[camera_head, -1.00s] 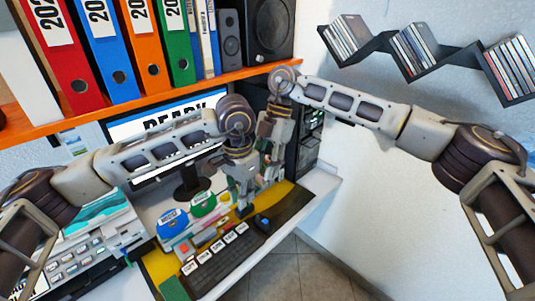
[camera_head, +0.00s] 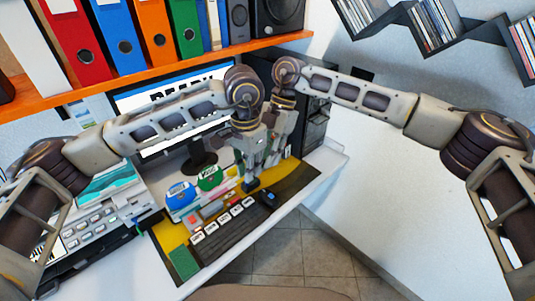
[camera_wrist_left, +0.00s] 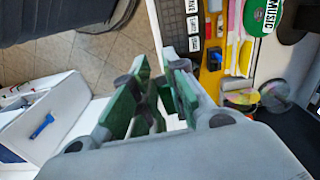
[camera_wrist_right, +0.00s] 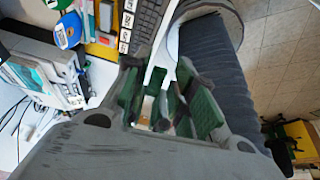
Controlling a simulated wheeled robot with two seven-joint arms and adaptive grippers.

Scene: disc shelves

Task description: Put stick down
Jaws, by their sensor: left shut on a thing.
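My left gripper (camera_head: 249,180) is above the desk near the right end of the black keyboard (camera_head: 232,234); it also shows in the left wrist view (camera_wrist_left: 160,72). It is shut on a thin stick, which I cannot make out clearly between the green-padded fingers. My right gripper (camera_head: 272,160) is just beside it on the right and partly overlaps it in the head view. In the right wrist view (camera_wrist_right: 158,75) its fingers stand apart and no held thing shows clearly.
The keyboard lies on a yellow and black mat (camera_head: 290,185). A monitor (camera_head: 180,95) and tower stand at the back, under an orange shelf (camera_head: 150,80) of binders. Tiled floor (camera_head: 290,255) is in front.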

